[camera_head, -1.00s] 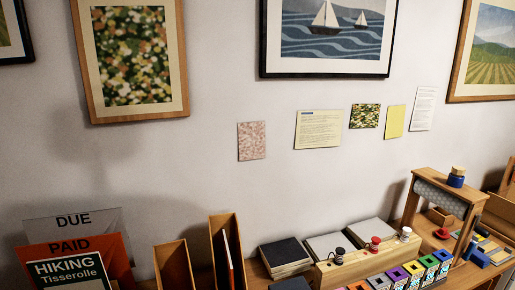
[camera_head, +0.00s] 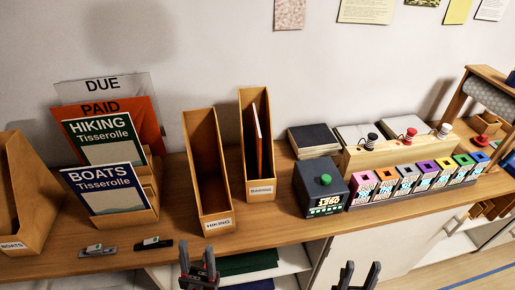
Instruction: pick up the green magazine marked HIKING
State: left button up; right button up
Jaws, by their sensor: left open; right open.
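The green magazine marked HIKING (camera_head: 90,147) stands in a stepped wooden rack (camera_head: 150,188) at the left. A blue magazine marked BOATS (camera_head: 107,190) stands in front and hides its lower part. An orange PAID sheet (camera_head: 152,112) and a grey DUE sheet (camera_head: 133,84) stand behind it. My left gripper (camera_head: 198,262) is open and empty at the bottom edge, right of and nearer than the rack. My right gripper (camera_head: 357,274) is open and empty at the bottom edge, further right. Both are well apart from the magazine.
A binder labelled HIKING (camera_head: 216,222) and another binder (camera_head: 262,187) stand right of the rack. A BOATS binder (camera_head: 22,205) stands left. A dark box with a green knob (camera_head: 322,190) stands mid-counter.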

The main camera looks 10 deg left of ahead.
aim_at(108, 138)
jog(key=u, duration=1.3)
